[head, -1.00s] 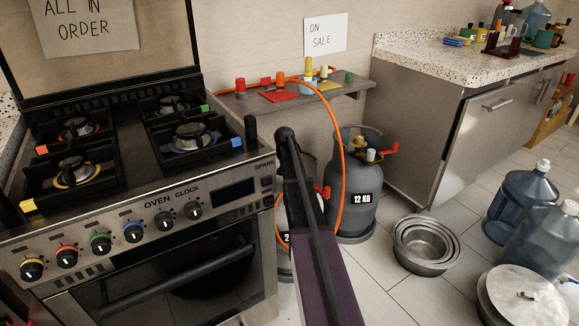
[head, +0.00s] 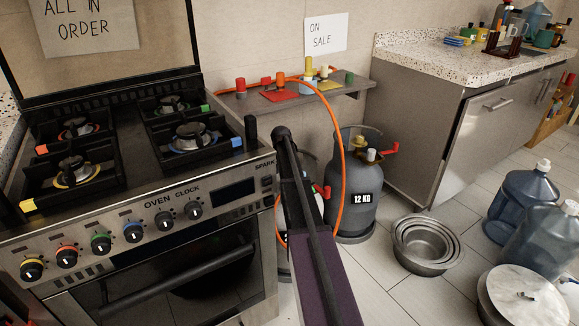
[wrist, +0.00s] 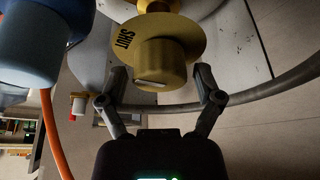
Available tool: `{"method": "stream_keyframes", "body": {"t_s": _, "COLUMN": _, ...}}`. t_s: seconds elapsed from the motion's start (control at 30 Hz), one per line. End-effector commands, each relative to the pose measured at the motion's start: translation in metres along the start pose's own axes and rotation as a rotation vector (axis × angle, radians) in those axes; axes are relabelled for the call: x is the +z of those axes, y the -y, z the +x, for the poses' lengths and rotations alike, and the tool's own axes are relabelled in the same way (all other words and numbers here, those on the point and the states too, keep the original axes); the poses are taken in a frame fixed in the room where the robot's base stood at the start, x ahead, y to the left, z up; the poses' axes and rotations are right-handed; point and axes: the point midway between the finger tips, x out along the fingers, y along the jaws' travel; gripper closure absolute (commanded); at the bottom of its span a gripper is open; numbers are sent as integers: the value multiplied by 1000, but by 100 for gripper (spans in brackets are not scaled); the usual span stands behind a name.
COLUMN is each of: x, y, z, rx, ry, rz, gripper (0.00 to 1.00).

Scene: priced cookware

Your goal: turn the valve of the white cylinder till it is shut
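The white cylinder is mostly hidden behind my arm in the head view. The valve is a brass-coloured knob (wrist: 160,66) with a round disc marked "SHUT" (wrist: 124,39). My gripper (wrist: 161,76) is open, with one finger on each side of the knob. A small gap shows between each fingertip and the knob, so I see no clear contact. In the head view my gripper is hidden by the arm.
A blue fitting (wrist: 35,40) sits close to the left finger. A curved grey rail (wrist: 275,92) passes behind the fingers. An orange hose (head: 343,135) loops beside my arm. A grey 12 KG cylinder (head: 357,195) stands to the right, the stove (head: 150,240) to the left.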

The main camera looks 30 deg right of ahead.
Motion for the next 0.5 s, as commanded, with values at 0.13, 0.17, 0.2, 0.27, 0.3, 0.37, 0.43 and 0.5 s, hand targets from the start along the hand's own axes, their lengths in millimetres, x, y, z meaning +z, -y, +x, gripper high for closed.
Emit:
{"method": "stream_keyframes", "body": {"t_s": 0.13, "x": 0, "y": 0, "z": 0, "rx": 0, "ry": -1, "rz": -1, "gripper": 3}}
{"method": "stream_keyframes", "body": {"t_s": 0.17, "x": 0, "y": 0, "z": 0, "rx": 0, "ry": -1, "rz": -1, "gripper": 3}}
{"method": "stream_keyframes", "body": {"t_s": 0.2, "x": 0, "y": 0, "z": 0, "rx": 0, "ry": -1, "rz": -1, "gripper": 3}}
{"method": "stream_keyframes", "body": {"t_s": 0.27, "x": 0, "y": 0, "z": 0, "rx": 0, "ry": -1, "rz": -1, "gripper": 3}}
{"method": "stream_keyframes", "body": {"t_s": 0.3, "x": 0, "y": 0, "z": 0, "rx": 0, "ry": -1, "rz": -1, "gripper": 3}}
{"method": "stream_keyframes", "body": {"t_s": 0.37, "x": 0, "y": 0, "z": 0, "rx": 0, "ry": -1, "rz": -2, "gripper": 3}}
{"method": "stream_keyframes", "body": {"t_s": 0.43, "x": 0, "y": 0, "z": 0, "rx": -1, "ry": -1, "rz": -3, "gripper": 3}}
{"method": "stream_keyframes", "body": {"t_s": 0.5, "x": 0, "y": 0, "z": 0, "rx": -3, "ry": -1, "rz": -7, "gripper": 3}}
